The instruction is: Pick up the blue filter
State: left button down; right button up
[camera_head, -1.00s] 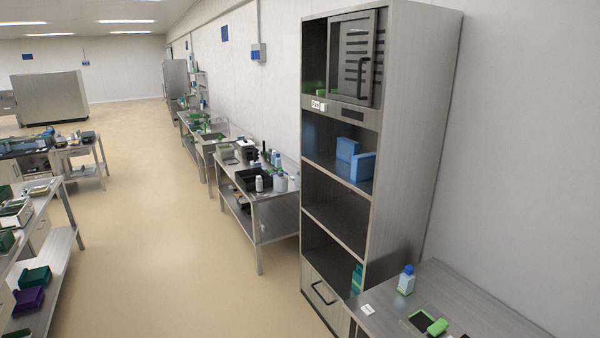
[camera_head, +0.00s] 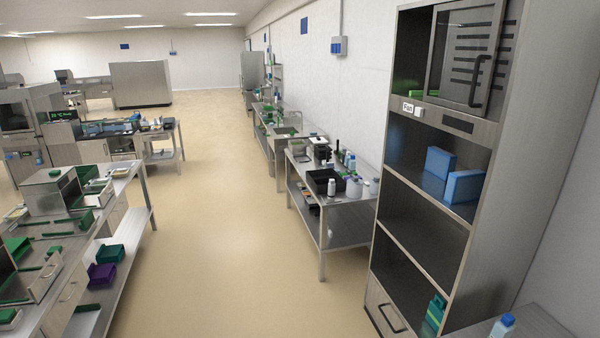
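Two blue blocks stand on the shelf below the fan compartment of the tall cabinet (camera_head: 480,170). One blue block (camera_head: 440,160) is farther back and left. The other blue block (camera_head: 464,187) is in front and to the right, close to the shelf's front edge. Either looks like it could be the blue filter; I cannot tell which it is. Neither of my grippers shows in the head view.
A sliding door (camera_head: 466,52) covers part of the cabinet's top compartment. A metal side table (camera_head: 525,322) with a blue-capped bottle (camera_head: 503,326) is at the lower right. A long workbench (camera_head: 125,185) stands left. The floor aisle (camera_head: 220,230) between is clear.

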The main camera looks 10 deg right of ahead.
aim_at(463, 186)
jog(key=u, duration=0.3)
jog(key=i, duration=1.95)
jog(key=z, duration=0.25)
jog(key=i, duration=1.2)
jog(key=z, duration=1.65)
jog(key=i, duration=0.9)
jog(key=z, duration=0.8)
